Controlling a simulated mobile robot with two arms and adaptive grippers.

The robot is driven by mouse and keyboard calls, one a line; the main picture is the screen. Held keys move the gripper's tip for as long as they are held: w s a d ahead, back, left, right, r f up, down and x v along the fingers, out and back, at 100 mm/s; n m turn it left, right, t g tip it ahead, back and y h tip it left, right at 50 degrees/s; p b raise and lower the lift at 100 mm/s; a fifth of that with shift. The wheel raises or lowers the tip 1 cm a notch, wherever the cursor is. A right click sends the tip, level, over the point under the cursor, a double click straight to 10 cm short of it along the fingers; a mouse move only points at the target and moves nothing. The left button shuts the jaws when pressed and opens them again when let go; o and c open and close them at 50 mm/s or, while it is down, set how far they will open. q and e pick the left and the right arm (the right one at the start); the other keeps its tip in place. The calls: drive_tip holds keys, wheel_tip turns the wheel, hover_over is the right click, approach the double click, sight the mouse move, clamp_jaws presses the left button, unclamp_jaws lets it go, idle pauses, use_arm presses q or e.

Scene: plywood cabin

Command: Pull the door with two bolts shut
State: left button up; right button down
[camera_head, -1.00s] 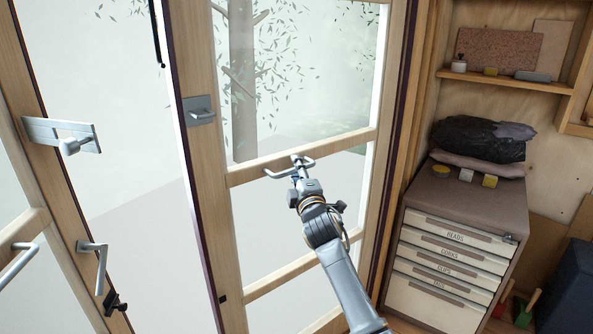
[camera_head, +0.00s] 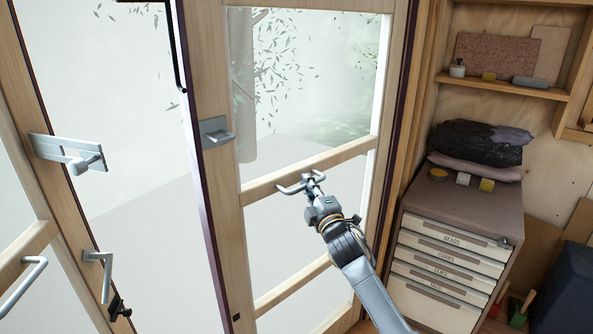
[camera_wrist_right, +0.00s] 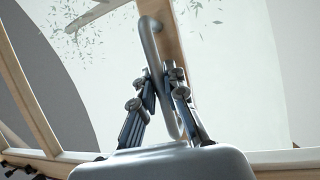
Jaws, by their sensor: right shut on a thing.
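The glazed wooden door leaf (camera_head: 210,75) at the centre stands partly open. Its grey pull handle (camera_head: 287,190) sits on the middle crossbar. My right gripper (camera_head: 313,182) is shut on this handle. In the right wrist view the curved handle (camera_wrist_right: 150,38) runs between the fingers of the right gripper (camera_wrist_right: 163,88). A black rod (camera_head: 181,55) hangs along the leaf's upper left edge, and a small metal catch (camera_head: 216,132) sits below it. Whether these are the bolts, I cannot tell. My left gripper is not in view.
A second glazed leaf (camera_head: 60,200) at the left carries a latch plate (camera_head: 68,152), a lever handle (camera_head: 103,272) and a black fitting (camera_head: 119,308). At the right stand a drawer cabinet (camera_head: 415,215) and a shelf (camera_head: 510,87). A wide gap separates the leaves.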

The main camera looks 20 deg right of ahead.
use_arm(q)
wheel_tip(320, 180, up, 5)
drive_tip(key=p, duration=0.3)
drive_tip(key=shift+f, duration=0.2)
use_arm(e)
drive_tip(key=s+d+n+g+y, duration=0.1)
drive_tip(key=s+d+y, duration=0.3)
drive_tip(key=s+d, duration=0.4)
drive_tip(key=shift+s+n+y, duration=0.3)
drive_tip(key=shift+n+y, duration=0.1)
drive_tip(key=shift+n, duration=0.5)
drive_tip(key=shift+f, duration=0.1)
